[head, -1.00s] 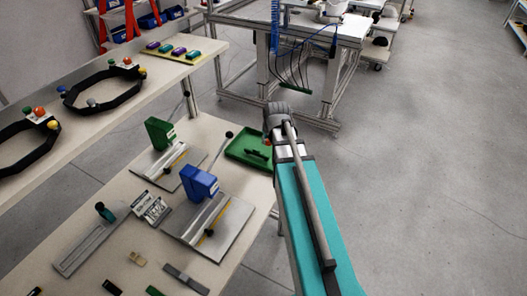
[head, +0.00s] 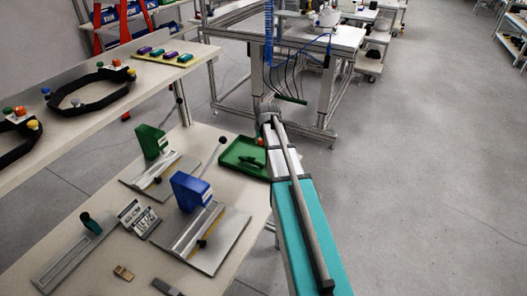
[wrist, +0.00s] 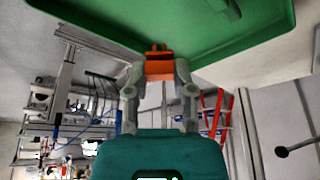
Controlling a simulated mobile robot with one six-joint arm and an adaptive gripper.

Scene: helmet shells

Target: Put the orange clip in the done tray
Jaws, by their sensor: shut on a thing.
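The orange clip (wrist: 159,69) is between the fingertips of my gripper (wrist: 160,72) in the wrist view, and the gripper is shut on it. A green tray (head: 235,153), which I take to be the done tray, stands at the far right corner of the bench in the head view. It fills the top of the wrist view (wrist: 110,32), and the clip overlaps its rim there. I cannot tell the height between clip and tray. A dark green piece lies in the tray.
A green block fixture (head: 152,142) and a blue block fixture (head: 190,190) with levers stand on the bench (head: 95,250) left of the tray. A shelf with black headbands (head: 95,97) runs along the left. A metal frame table (head: 320,45) stands behind. Open floor lies right.

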